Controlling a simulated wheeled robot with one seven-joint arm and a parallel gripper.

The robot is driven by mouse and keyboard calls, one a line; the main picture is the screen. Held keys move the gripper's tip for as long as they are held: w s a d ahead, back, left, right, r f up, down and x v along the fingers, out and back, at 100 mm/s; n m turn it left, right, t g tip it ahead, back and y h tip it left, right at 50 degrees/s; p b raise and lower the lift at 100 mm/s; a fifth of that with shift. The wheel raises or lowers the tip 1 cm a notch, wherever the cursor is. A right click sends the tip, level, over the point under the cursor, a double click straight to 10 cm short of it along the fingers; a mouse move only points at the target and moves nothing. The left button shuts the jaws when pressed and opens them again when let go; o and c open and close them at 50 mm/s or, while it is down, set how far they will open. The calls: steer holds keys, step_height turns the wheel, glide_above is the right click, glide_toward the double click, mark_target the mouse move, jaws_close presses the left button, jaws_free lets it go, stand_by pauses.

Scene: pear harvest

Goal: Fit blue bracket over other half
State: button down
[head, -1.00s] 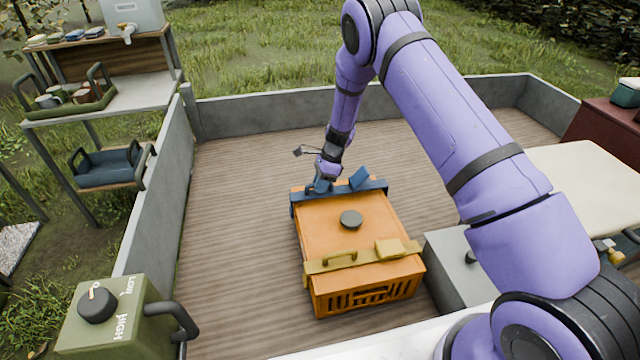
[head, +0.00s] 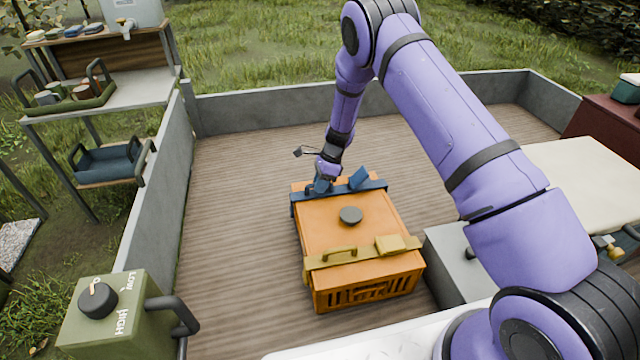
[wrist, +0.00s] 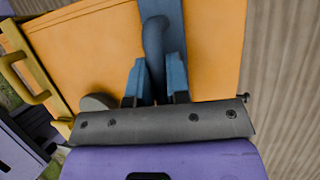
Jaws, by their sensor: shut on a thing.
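The blue bracket (head: 345,190) lies across the far end of the orange crate's top, with a raised blue block at its right. It also shows in the wrist view as a blue bar (wrist: 172,28) with a curved handle. My gripper (head: 322,186) is at the bracket's left part; in the wrist view its two blue fingers (wrist: 156,80) are shut around the handle. A yellow bracket (head: 345,257) with a handle and a raised block lies across the near end of the crate. The bracket's underside and far face are hidden.
Grey side walls (head: 160,215) bound the bed. Free floor lies left of and beyond the crate.

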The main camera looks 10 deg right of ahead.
steer(key=shift+f, duration=0.2)
steer(key=c, duration=1)
jaws_free()
steer(key=s+d+r+n+t, duration=0.1)
steer(key=s+d+r+n, duration=0.15)
steer(key=r, duration=1.15)
steer(key=s+d+r+n, duration=0.15)
steer(key=d+r, duration=0.25)
steer(key=r, duration=1)
steer(key=s+d+r+n+t+h, duration=0.15)
steer(key=s+r+n, duration=0.35)
steer(key=s+r, duration=0.7)
steer(key=s+d+r+n+t+h, duration=0.1)
steer(key=s+r+n, duration=0.2)
steer(key=s, duration=0.5)
steer(key=s+d+r+n+t+h, duration=0.1)
steer(key=s+d+r+n+t, duration=0.1)
steer(key=s, duration=0.7)
steer(key=s+d+r+n+t+h, duration=0.1)
steer(key=s+r+n, duration=0.3)
steer(key=s, duration=0.5)
steer(key=shift+d+r+t, duration=0.25)
steer(key=shift+d+t, duration=0.2)
steer(key=shift+d, duration=0.3)
